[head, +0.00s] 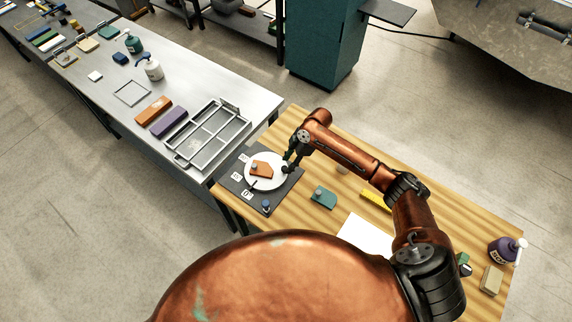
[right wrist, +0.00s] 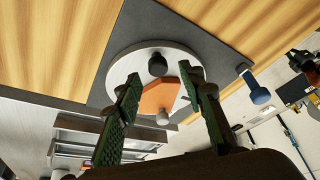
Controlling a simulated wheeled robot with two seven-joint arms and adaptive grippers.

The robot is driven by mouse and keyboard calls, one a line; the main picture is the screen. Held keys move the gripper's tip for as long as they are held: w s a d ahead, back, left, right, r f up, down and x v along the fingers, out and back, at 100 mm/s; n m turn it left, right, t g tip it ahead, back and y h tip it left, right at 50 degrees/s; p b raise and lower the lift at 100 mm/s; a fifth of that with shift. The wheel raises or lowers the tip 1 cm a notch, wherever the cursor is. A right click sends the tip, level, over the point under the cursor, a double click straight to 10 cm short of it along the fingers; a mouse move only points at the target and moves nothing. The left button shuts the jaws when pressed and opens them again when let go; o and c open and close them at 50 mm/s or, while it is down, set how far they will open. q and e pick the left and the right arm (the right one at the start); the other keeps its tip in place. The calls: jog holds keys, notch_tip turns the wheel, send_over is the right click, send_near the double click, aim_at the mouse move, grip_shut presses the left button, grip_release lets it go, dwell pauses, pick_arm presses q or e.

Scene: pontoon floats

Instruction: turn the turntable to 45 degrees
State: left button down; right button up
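The turntable is a white disc (head: 263,183) on a dark square base plate (head: 283,192), at the corner of the wooden table. It carries an orange block with a pale knob (head: 261,168) and a dark knob near its rim. In the right wrist view the disc (right wrist: 120,72), orange block (right wrist: 158,97) and dark knob (right wrist: 157,64) show between my fingers. Small white number labels (head: 238,176) lie along the plate's left side; I cannot read them surely. My right gripper (head: 288,165) is open over the disc's right rim, its fingers either side of the dark knob. My left gripper is not in view.
A blue-topped peg (head: 266,204) stands at the plate's front corner. A teal block (head: 323,197), a white sheet (head: 366,236) and a yellow piece (head: 376,200) lie to the right. A metal rack (head: 208,135) stands on the grey bench alongside.

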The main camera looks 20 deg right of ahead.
aim_at(285, 168)
jog(key=x, duration=0.2)
jog(key=shift+w+a+f, duration=0.1)
jog(key=shift+w+f, duration=0.15)
jog(key=shift+f, duration=0.25)
jog(key=shift+s+f, duration=0.1)
jog(key=c, duration=0.9)
grip_shut()
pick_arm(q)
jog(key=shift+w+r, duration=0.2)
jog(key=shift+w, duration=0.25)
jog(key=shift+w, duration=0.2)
